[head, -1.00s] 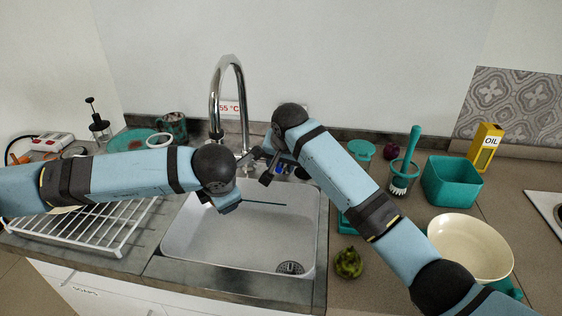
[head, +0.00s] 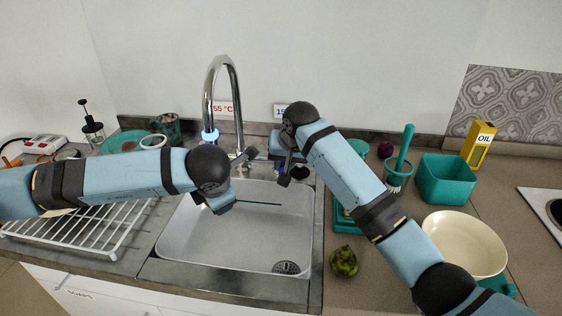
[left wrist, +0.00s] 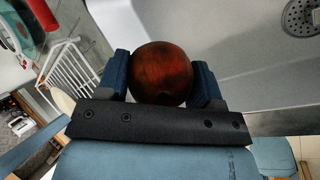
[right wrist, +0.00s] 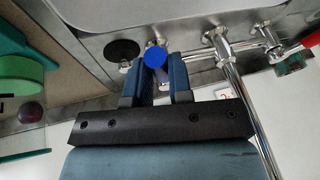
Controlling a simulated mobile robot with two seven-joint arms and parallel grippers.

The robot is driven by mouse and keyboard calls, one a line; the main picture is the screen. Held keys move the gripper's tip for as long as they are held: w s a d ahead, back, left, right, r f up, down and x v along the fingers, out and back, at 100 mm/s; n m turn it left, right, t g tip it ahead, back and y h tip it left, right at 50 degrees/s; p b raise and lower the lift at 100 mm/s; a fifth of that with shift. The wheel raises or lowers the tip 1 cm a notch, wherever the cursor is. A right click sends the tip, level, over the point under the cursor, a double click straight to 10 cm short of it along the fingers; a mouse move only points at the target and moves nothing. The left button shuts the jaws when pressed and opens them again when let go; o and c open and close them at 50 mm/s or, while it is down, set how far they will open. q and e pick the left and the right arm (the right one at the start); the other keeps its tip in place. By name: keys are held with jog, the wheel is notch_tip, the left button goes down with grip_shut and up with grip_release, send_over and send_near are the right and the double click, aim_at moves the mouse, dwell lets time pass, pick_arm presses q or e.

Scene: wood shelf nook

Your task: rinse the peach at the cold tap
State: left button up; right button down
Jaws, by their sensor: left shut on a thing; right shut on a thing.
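A dark reddish peach (left wrist: 161,73) sits between the fingers of my left gripper (left wrist: 162,88), which is shut on it. In the head view my left gripper (head: 222,204) is over the left part of the sink basin (head: 240,245), and the peach is hidden. The chrome tap (head: 238,100) arches above, with a ring glowing blue at its spout end (head: 210,136). My right gripper (right wrist: 154,85) is shut on the blue-capped cold tap handle (right wrist: 155,57) at the sink's back edge. I cannot make out a water stream.
A red 55 °C label (head: 222,108) and a partly hidden blue label (head: 281,111) are on the wall. A white dish rack (head: 105,235) stands left. An artichoke-like green item (head: 344,261), a cream bowl (head: 465,245) and a teal box (head: 447,179) stand right.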

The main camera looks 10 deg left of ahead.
jog(key=c, duration=1)
grip_release()
jog(key=shift+c, duration=0.2)
jog(key=v, duration=1.2)
